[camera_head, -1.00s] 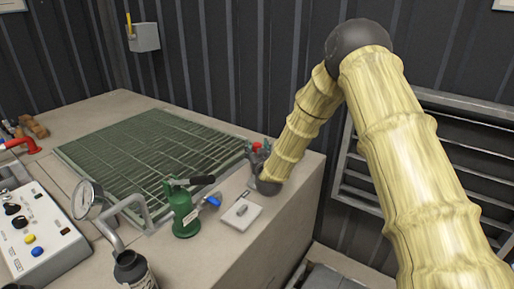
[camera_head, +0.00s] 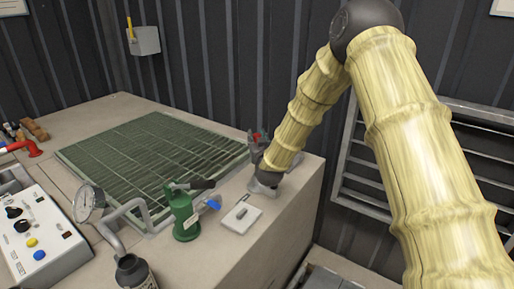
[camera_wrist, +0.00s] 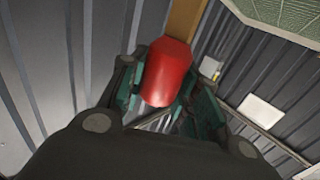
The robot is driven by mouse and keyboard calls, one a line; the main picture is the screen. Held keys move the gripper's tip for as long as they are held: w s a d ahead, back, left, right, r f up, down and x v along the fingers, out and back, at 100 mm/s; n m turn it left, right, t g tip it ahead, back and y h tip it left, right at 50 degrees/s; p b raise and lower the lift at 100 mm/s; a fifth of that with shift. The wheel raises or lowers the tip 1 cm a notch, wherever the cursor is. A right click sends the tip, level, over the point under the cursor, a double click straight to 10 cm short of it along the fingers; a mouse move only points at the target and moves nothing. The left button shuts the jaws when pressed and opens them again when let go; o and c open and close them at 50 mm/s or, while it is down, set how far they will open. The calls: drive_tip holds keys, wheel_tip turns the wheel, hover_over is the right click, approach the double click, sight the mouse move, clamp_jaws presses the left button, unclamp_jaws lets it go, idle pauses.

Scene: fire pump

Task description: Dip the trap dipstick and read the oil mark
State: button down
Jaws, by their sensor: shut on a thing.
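My gripper (camera_head: 257,142) is at the back right corner of the bench, beside the green grating. It is shut on a red handle (camera_wrist: 168,72), which fills the space between the jaws in the wrist view. A green vessel (camera_head: 184,217) with a black lever and a blue handle stands at the grating's front edge. No oil mark is visible.
A white plate (camera_head: 240,217) lies right of the green vessel. A pressure gauge (camera_head: 89,203), grey pipe, dark bottle (camera_head: 133,271) and control box (camera_head: 37,235) stand front left. The grating (camera_head: 150,150) is clear on top. A louvred panel is on the right wall.

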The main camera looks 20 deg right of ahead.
wheel_tip(320, 180, up, 9)
drive_tip(key=shift+f+p, duration=0.2)
drive_tip(key=shift+p, duration=0.45)
drive_tip(key=shift+w+d, duration=0.1)
drive_tip(key=c, duration=1)
unclamp_jaws()
drive_tip(key=shift+r, duration=0.15)
drive_tip(key=shift+s, duration=0.2)
drive_tip(key=s+a, duration=0.1)
drive_tip(key=s, duration=1)
drive_tip(key=shift+s+a, duration=0.2)
drive_tip(key=shift+s, duration=0.15)
drive_tip(key=shift+f, duration=0.2)
